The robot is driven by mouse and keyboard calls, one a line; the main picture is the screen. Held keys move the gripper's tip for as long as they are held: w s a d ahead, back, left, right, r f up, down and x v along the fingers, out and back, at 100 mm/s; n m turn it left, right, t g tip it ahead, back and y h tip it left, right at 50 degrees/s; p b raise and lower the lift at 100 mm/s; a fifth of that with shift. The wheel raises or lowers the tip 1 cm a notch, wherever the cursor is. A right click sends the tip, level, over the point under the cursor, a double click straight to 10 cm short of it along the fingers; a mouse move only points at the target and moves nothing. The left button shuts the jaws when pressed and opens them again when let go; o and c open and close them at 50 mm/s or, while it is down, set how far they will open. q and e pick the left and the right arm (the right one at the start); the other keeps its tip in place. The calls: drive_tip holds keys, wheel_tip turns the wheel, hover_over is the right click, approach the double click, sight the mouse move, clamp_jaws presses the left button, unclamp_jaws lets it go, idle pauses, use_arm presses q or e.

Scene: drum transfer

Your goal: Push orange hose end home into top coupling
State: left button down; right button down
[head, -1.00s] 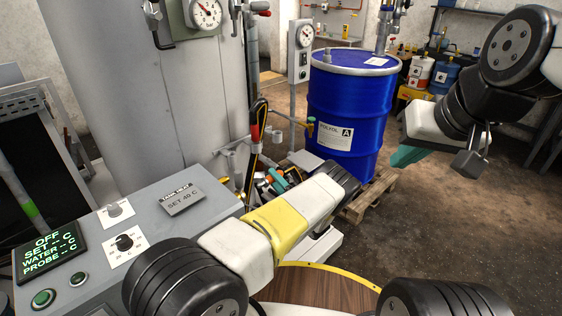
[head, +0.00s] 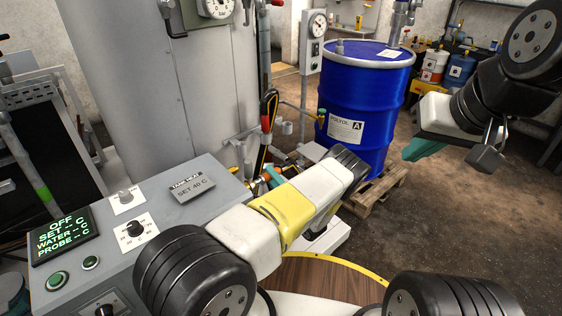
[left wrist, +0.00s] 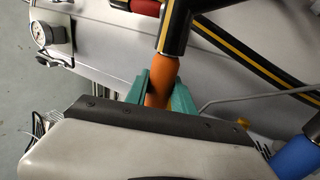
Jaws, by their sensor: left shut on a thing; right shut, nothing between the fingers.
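In the left wrist view, the orange hose end (left wrist: 160,84) sits between the teal fingers of my left gripper (left wrist: 159,96), which is shut on it. In the head view, my left gripper (head: 272,177) is mostly hidden behind my own left arm, beside the tank's pipework. My right gripper (head: 422,148) is shut and empty, in the air to the right of the blue drum.
A blue drum (head: 352,105) stands on a wooden pallet (head: 381,193). The grey tank (head: 170,80) and control panel (head: 170,222) fill the left. A black hose with a yellow stripe (left wrist: 240,50) runs close to the held end. Floor at the right is clear.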

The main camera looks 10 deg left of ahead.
use_arm(q)
drive_tip(key=shift+s+a, duration=1.15)
drive_tip(key=shift+s, duration=0.3)
drive_tip(key=c, duration=1)
unclamp_jaws()
drive_tip(key=shift+a, duration=0.1)
drive_tip(key=shift+s, duration=0.1)
approach(263, 180)
drive_tip(key=w+a, duration=0.2)
drive_tip(key=shift+w+a+f, duration=0.2)
drive_tip(key=shift+w+f, duration=0.15)
